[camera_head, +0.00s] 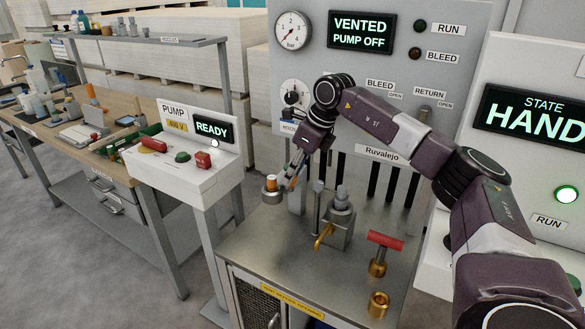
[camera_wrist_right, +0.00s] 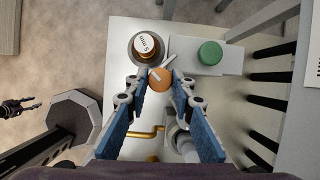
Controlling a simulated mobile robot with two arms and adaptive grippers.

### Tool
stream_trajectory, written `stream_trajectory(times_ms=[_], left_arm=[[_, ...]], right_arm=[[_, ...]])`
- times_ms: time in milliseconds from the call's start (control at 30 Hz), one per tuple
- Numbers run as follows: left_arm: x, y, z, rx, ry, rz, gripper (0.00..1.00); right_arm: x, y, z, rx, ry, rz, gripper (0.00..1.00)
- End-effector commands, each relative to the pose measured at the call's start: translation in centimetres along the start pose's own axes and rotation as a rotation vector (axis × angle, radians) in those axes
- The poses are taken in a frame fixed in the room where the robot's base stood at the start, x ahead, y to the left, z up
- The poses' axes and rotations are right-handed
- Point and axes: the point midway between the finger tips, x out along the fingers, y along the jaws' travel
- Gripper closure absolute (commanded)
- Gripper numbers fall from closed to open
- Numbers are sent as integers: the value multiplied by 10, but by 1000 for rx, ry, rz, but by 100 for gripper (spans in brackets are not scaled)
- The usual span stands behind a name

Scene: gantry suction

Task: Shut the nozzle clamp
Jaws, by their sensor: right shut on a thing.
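The nozzle (camera_wrist_right: 146,46) shows in the right wrist view as a white disc marked "5 mm" in a round brass-coloured seat. In the head view the nozzle (camera_head: 271,184) has an orange band and stands at the table's left edge. The clamp's lever has an orange knob (camera_wrist_right: 160,79) beside the nozzle. My right gripper (camera_wrist_right: 159,78) is shut on this knob, with its blue finger pads on either side. In the head view my right gripper (camera_head: 293,178) is low beside the nozzle, and its fingertips are partly hidden. A dark gripper (camera_wrist_right: 32,104), seemingly my left, is small at the wrist view's left edge.
A grey block with a green round top (camera_wrist_right: 210,53) stands right of the nozzle. A grey fitting with a brass crank (camera_head: 324,236) and a red T-handle (camera_head: 385,241) stand on the metal table. The pump box (camera_head: 185,160) is at left. The table's front left is clear.

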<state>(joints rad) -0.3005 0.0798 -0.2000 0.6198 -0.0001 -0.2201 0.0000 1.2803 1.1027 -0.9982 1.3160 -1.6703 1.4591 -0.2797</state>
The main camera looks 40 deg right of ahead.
Motion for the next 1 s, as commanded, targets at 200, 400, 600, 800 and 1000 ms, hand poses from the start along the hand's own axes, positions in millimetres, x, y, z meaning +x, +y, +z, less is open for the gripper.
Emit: stream_trajectory(times_ms=[200,400,600,800,1000], left_arm=[[-22,0,-2,0,1,0,60],[-36,0,-4,0,1,0,60],[-46,-1,-5,0,1,0,60],[-51,-1,-5,0,1,0,60],[-54,-1,-6,0,1,0,60]], right_arm=[[-4,-2,3,-186,-3,79,100],[-4,-3,4,-357,-4,149,100],[-3,-4,4,-504,-4,208,100],[-2,-4,4,-612,-4,250,100],[-1,-4,4,-674,-3,276,100]])
